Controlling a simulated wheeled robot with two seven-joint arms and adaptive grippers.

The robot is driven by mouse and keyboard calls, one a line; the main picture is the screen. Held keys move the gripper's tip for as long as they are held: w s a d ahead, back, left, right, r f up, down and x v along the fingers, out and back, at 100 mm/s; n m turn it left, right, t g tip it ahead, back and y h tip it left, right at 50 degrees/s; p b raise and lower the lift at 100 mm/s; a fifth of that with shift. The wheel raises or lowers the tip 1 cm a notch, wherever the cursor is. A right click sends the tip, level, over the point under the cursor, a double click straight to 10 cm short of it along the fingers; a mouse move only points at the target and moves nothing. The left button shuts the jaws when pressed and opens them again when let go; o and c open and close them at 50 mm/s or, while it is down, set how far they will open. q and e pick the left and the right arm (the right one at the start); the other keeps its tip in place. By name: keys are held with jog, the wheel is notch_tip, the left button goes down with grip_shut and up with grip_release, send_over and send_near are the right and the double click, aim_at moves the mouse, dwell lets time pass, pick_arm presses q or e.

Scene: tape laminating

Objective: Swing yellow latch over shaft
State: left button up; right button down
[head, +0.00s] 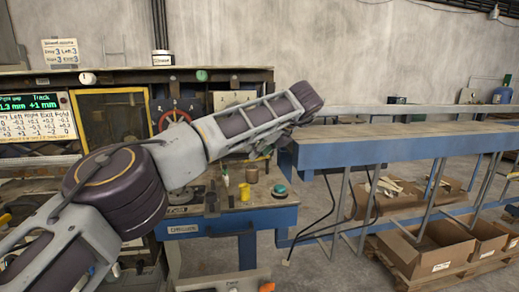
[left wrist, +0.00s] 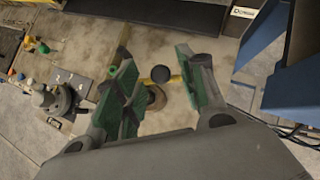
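My left gripper (left wrist: 157,72) is open, with green-padded fingers spread and nothing held between them. Beyond and between the fingers, a dark round knob (left wrist: 160,73) and a brown round piece (left wrist: 156,97) show above the worktop. A thin yellow strip (left wrist: 176,79) shows beside the knob, partly hidden by the fingers; I cannot tell for sure that it is the latch. In the head view my left arm crosses above the bench and mostly hides its gripper. A small yellow piece (head: 244,192) and a brown cylinder (head: 252,173) stand on the bench. My right gripper is not in view.
The blue bench (head: 231,220) also bears a green-topped button (head: 280,190). A long blue conveyor frame (head: 400,150) stands to the right, with cardboard boxes (head: 432,262) below. A grey fixture (left wrist: 62,97) sits left of the fingers in the wrist view.

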pick_arm(q)
jog(key=shift+r, duration=0.1)
jog(key=v, duration=1.2)
jog(key=shift+s, duration=0.1)
dwell(0.6)
